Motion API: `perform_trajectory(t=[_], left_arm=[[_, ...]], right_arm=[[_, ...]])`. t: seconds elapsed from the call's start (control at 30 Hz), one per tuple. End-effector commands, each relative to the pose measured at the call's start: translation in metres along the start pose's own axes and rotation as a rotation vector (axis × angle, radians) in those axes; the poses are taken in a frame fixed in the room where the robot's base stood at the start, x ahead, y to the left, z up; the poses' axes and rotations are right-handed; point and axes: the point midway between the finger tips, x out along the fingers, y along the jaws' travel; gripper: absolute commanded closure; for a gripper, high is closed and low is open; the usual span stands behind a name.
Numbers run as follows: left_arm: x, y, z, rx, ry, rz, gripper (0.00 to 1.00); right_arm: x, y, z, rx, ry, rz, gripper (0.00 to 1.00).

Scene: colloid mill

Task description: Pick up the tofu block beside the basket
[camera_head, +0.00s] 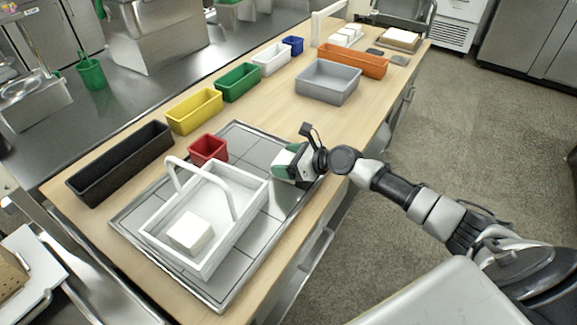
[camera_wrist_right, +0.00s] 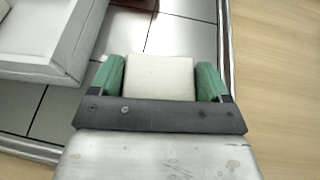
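A white tofu block (camera_wrist_right: 160,78) sits between the two green fingers of my right gripper (camera_wrist_right: 161,76) in the right wrist view. In the head view my right gripper (camera_head: 287,162) is low over the right side of the grey tray (camera_head: 262,228), to the right of the white basket (camera_head: 252,194), and mostly hides the block. I cannot tell whether the block is off the tray. Another white block (camera_head: 191,232) lies in the basket. My left gripper is not in view.
The basket's arched handle (camera_head: 176,173) stands up near my right gripper. A red bin (camera_head: 208,149) stands behind the basket. Black, yellow, green, white and blue bins line the table's left edge. A grey bin (camera_head: 328,82) and orange bin (camera_head: 352,61) stand farther back. The wood (camera_head: 270,118) between is clear.

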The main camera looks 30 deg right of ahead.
Motion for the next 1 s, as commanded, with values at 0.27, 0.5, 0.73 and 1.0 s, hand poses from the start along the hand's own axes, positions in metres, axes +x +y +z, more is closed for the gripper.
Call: perform_trajectory(t=[0.27,0.5,0.73,1.0], left_arm=[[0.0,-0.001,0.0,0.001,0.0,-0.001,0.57],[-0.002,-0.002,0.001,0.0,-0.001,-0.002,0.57],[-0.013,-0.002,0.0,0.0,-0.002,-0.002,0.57],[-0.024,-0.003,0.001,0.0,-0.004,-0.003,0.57]], right_arm=[[0.0,0.0,0.001,0.0,-0.002,-0.001,0.39],[-0.003,-0.001,0.006,-0.001,-0.002,-0.001,0.39],[-0.014,-0.001,0.033,-0.004,-0.003,-0.001,0.39],[-0.073,0.018,0.048,-0.006,0.005,0.001,0.39]])
